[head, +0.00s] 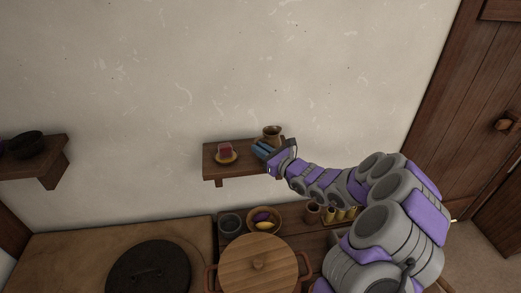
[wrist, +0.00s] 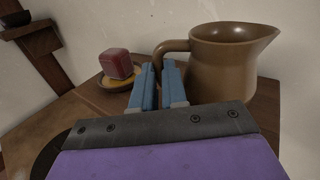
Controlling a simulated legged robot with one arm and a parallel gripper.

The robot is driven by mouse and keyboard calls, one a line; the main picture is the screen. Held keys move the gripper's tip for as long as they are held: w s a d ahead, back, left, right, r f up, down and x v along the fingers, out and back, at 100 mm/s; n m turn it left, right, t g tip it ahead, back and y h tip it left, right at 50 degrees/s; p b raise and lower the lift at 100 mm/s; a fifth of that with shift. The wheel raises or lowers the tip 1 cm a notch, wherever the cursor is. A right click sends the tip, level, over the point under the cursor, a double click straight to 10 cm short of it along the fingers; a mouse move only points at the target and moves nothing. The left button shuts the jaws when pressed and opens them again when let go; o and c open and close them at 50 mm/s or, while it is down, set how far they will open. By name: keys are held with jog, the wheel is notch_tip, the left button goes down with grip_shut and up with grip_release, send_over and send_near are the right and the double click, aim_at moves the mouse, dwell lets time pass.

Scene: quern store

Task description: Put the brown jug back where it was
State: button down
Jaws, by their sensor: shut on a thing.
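The brown jug (head: 272,131) is at the right end of the small wooden wall shelf (head: 212,160), upright. In the wrist view the jug (wrist: 224,68) shows large on the right, its spout to the right and its handle to the left. My gripper (wrist: 158,78) has its blue fingers closed on the jug's handle. In the head view my gripper (head: 263,150) reaches the shelf from the right. The jug's base is hidden behind my gripper, so I cannot tell whether it touches the shelf.
A red block (wrist: 116,64) sits on a small saucer (wrist: 107,84) left of my fingers on the same shelf. Another shelf (head: 52,157) with a dark bowl (head: 27,144) is at the far left. Below stand a lidded pot (head: 258,264), a grey cup (head: 229,224) and a fruit bowl (head: 279,224).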

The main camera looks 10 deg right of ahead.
jog(key=c, duration=1.2)
grip_release()
jog(key=shift+o, duration=0.2)
jog(key=shift+r, duration=0.1)
